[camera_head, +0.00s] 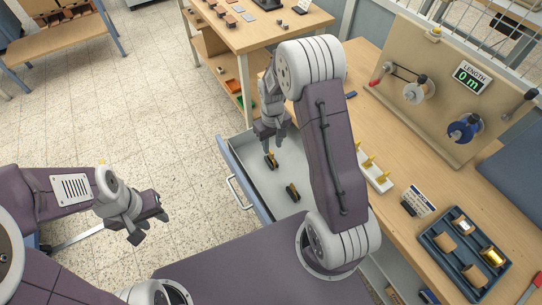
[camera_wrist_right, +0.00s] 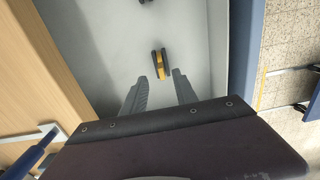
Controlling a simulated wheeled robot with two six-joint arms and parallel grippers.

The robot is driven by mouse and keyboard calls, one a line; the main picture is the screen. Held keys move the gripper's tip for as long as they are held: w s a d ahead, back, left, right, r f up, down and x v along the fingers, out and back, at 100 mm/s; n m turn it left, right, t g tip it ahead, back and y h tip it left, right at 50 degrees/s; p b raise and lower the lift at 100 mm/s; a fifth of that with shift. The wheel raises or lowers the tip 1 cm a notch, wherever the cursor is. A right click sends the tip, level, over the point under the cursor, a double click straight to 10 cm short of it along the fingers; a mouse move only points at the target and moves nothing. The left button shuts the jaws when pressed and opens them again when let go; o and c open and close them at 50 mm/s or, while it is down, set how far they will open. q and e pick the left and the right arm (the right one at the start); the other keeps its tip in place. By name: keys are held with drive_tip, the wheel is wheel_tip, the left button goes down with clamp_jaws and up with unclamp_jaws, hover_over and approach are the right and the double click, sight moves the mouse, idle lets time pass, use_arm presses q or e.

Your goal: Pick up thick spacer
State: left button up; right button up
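Two small black-and-yellow spacers lie apart on the floor of the open grey drawer (camera_head: 249,178). One spacer (camera_head: 271,160) is just below my right gripper (camera_head: 269,147); the other spacer (camera_head: 293,192) lies nearer my base. I cannot tell which is the thick one. In the right wrist view, a spacer (camera_wrist_right: 161,64) with a yellow middle between black sides lies just past the tips of the open, empty right gripper (camera_wrist_right: 159,77). The other spacer shows only partly at the top edge (camera_wrist_right: 146,2). My left gripper (camera_head: 151,227) is open and empty, above the floor at left.
To the right, a wooden workbench (camera_head: 400,150) holds a white stand with yellow pegs (camera_head: 374,172), a blue tray (camera_head: 437,246) with rolls, and a board (camera_head: 440,90) with a length display. A shelf table (camera_head: 235,35) stands behind.

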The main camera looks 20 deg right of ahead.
sight(271, 152)
drive_tip(key=shift+w+f, duration=0.1)
drive_tip(key=shift+f, duration=0.2)
wheel_tip(271, 152, down, 5)
drive_tip(key=shift+w+a+f, duration=0.1)
drive_tip(key=shift+r, duration=0.2)
clamp_jaws()
